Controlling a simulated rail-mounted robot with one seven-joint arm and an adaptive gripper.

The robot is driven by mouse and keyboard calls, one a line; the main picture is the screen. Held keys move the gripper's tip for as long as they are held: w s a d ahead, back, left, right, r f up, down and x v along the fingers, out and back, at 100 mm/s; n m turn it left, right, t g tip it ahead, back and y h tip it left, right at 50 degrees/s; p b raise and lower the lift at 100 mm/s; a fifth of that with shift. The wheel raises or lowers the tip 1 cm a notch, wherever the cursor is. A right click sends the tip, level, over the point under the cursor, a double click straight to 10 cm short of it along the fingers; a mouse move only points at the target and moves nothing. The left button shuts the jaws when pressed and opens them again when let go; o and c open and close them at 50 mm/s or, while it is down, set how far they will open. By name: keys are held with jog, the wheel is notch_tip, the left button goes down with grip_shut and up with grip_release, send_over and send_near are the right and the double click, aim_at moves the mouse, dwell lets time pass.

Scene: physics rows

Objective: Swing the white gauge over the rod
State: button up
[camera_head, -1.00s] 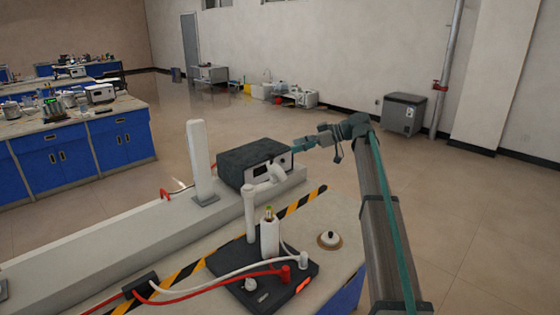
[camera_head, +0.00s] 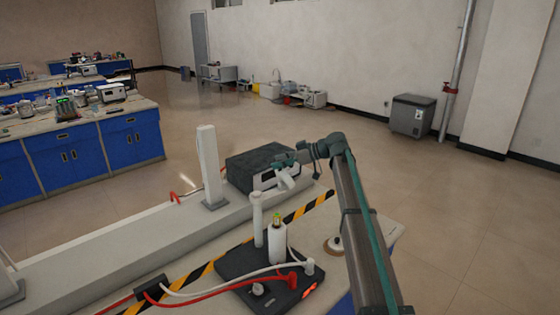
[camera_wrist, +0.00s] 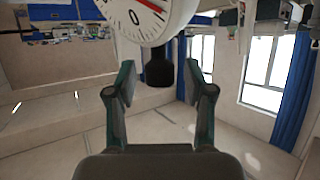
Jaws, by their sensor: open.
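The white gauge (camera_wrist: 150,18) fills the top of the wrist view, with a dial face, black figures and a red mark. Its short black stem (camera_wrist: 159,70) hangs between my fingertips, with space on both sides. My gripper (camera_wrist: 160,85) is open and holds nothing. In the head view my gripper (camera_head: 284,160) is beside the dark instrument box, just above a small white part (camera_head: 285,180) that appears to be the gauge. A white upright rod (camera_head: 257,220) stands on the black base (camera_head: 235,265); a thicker white post (camera_head: 208,165) stands on the bench behind.
A white bottle (camera_head: 277,241) stands close to the rod. Red and white cables (camera_head: 215,289) cross the black base. The dark instrument box (camera_head: 252,164) sits behind the striped edge. A small round knob-like item (camera_head: 334,245) is at the right of the bench. Open floor lies beyond.

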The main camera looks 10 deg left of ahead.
grip_shut()
jog(key=shift+d, duration=0.1)
dwell(0.4)
